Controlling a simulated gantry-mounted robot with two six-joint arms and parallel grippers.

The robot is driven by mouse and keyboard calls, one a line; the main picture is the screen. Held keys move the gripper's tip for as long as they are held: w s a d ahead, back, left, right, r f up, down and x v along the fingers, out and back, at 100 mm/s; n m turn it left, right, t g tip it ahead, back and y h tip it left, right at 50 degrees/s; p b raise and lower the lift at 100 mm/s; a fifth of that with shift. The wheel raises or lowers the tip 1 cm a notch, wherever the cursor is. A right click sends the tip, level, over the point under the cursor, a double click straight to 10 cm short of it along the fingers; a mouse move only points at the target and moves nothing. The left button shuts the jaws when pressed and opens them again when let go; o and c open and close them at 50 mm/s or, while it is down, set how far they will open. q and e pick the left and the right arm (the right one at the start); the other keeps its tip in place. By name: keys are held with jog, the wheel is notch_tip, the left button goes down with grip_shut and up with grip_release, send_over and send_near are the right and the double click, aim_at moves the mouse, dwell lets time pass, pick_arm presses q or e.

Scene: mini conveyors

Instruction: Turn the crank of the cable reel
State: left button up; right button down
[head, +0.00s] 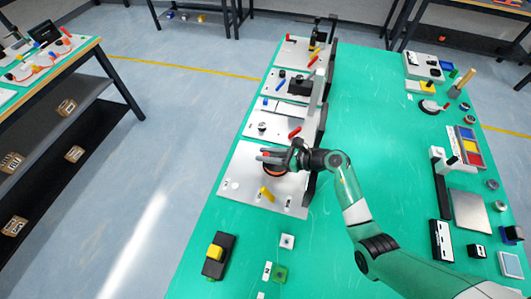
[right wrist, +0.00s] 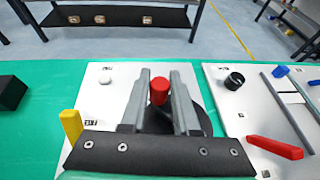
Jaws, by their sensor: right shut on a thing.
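The cable reel (head: 275,172) sits on the nearest white panel (head: 237,170) in the head view, mostly covered by my right gripper. Only an orange and dark part of it shows below the fingers. In the right wrist view the dark reel disc (right wrist: 203,112) shows behind and beside the fingers. The crank's red knob (right wrist: 159,88) stands between the two grey fingers of my right gripper (right wrist: 160,78). My right gripper (head: 264,157) is shut on this knob. My left gripper is in neither view.
A yellow handle (head: 266,194) stands on the same panel beside the reel. A red lever (head: 295,132) is on the panel behind. A black box with a yellow top (head: 215,254) stands at the table's near left. The green table's middle is largely clear.

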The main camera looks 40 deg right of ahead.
aim_at(266, 155)
jog(key=c, duration=0.6)
grip_release()
jog(key=shift+c, duration=0.2)
jog(key=shift+r, duration=0.1)
jog(key=shift+r+p, duration=0.3)
jog(key=shift+r, duration=0.05)
jog(key=r, duration=0.1)
jog(key=r+p, duration=0.2)
jog(key=shift+s+a+r, duration=0.15)
jog(key=shift+s+r, duration=0.1)
jog(key=shift+r, duration=0.05)
jog(key=s+a+r+p, duration=0.6)
jog(key=s+a+r, duration=0.1)
jog(key=s, duration=0.4)
jog(key=shift+s+r, duration=0.3)
jog(key=shift+r, duration=0.45)
